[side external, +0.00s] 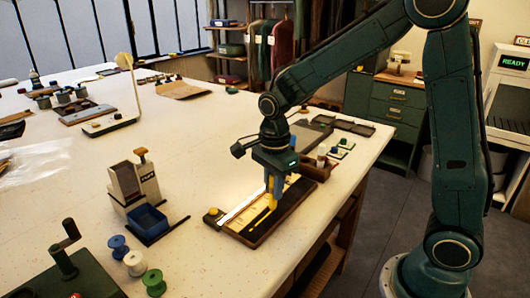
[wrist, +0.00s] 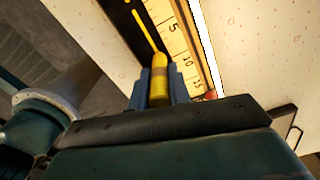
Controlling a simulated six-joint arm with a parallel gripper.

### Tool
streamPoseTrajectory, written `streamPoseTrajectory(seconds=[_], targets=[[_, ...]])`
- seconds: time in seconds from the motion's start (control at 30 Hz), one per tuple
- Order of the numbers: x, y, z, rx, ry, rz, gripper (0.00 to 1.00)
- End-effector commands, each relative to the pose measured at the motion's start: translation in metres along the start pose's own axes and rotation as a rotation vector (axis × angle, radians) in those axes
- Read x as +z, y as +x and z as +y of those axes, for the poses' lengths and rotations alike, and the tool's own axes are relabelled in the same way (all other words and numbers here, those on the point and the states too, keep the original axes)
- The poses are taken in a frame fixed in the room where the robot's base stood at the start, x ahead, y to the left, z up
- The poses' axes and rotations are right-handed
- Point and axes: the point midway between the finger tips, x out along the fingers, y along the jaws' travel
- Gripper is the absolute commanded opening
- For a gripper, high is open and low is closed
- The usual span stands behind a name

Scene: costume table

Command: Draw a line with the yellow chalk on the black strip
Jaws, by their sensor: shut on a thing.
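My gripper (side external: 273,192) is low over the wooden board near the table's right edge, shut on the yellow chalk. The chalk (wrist: 159,78) stands between the two fingers (wrist: 159,95) in the wrist view, its tapered tip pointing at the black strip (wrist: 122,22). A thin yellow line (wrist: 145,30) shows on the strip, running from by the tip toward the top left. Whether the tip touches the strip is hard to tell. In the side view, part of the strip is hidden by my gripper.
A numbered ruler (wrist: 177,40) lies beside the strip, with a white strip (wrist: 206,40) beyond it. A yellow knob (side external: 213,211) sits at the board's left end. A blue tray (side external: 147,219), several spools (side external: 134,262) and a dark tray (side external: 318,166) stand nearby. The table between is clear.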

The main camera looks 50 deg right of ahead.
Motion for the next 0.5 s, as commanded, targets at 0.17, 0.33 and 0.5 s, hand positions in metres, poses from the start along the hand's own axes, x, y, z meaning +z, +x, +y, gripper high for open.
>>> streamPoseTrajectory(seconds=[0.17,0.33,0.5], targets=[[-0.007,0.002,0.001,0.007,0.006,0.005,0.0],[-0.012,0.001,0.0,0.007,0.006,0.004,0.0],[-0.015,0.001,-0.001,0.006,0.003,0.004,0.0]])
